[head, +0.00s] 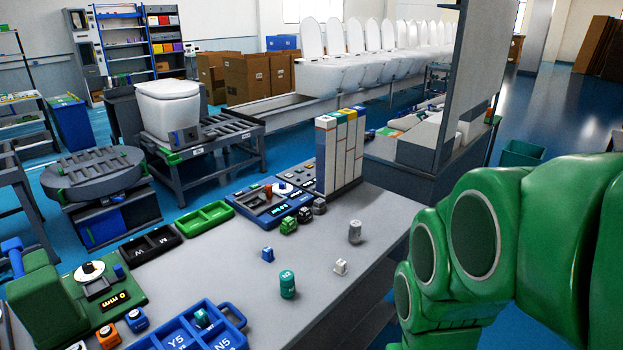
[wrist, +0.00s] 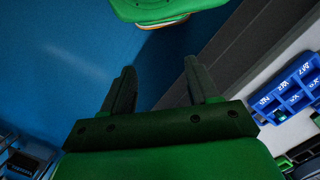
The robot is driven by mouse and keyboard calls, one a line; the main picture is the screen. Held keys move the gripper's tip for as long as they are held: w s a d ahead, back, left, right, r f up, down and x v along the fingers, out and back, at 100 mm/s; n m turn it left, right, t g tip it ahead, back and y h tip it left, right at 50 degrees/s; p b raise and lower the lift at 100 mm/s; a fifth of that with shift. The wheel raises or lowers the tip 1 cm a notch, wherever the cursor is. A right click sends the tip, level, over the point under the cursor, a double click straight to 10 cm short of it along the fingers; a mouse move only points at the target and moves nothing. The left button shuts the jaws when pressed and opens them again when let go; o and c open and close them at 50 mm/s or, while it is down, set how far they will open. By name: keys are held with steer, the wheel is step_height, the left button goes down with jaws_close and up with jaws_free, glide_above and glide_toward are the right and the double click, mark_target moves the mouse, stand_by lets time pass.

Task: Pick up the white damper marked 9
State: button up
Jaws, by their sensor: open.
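A small white piece (head: 341,267) stands on the grey table (head: 225,262) in the head view, near the table's right edge. I cannot read a 9 on either, so I cannot tell which is the damper. My gripper (wrist: 160,66) shows in the wrist view, its two dark fingers apart with nothing between them. It is over the blue floor beside the table, away from both pieces. In the head view my green arm fills the right side and the gripper is hidden.
A teal cylinder (head: 287,284) and a small blue piece (head: 267,254) stand near the white piece. A blue tray (head: 236,338) is at the table's front; a blue tray also shows in the wrist view (wrist: 266,113). A tall white-grey block (head: 325,155) stands at the back.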

steer(key=w+a+f+m+y, duration=0.1)
steer(key=w+a+m+y, duration=0.35)
steer(key=w+a, duration=0.75)
steer(key=w+a+f+m+t+y, duration=0.2)
steer(key=w+m+y, duration=0.45)
steer(key=w, duration=1.05)
steer(key=m+t, duration=0.9)
steer(key=m, duration=0.6)
glide_toward(344, 264)
steer(key=shift+h, duration=0.4)
steer(key=shift+r+x, duration=0.1)
steer(key=shift+x, duration=2.1)
steer(key=shift+r+x, duration=0.15)
steer(key=shift+x, duration=2.05)
steer(key=shift+a, duration=0.2)
steer(key=shift+c, duration=0.2)
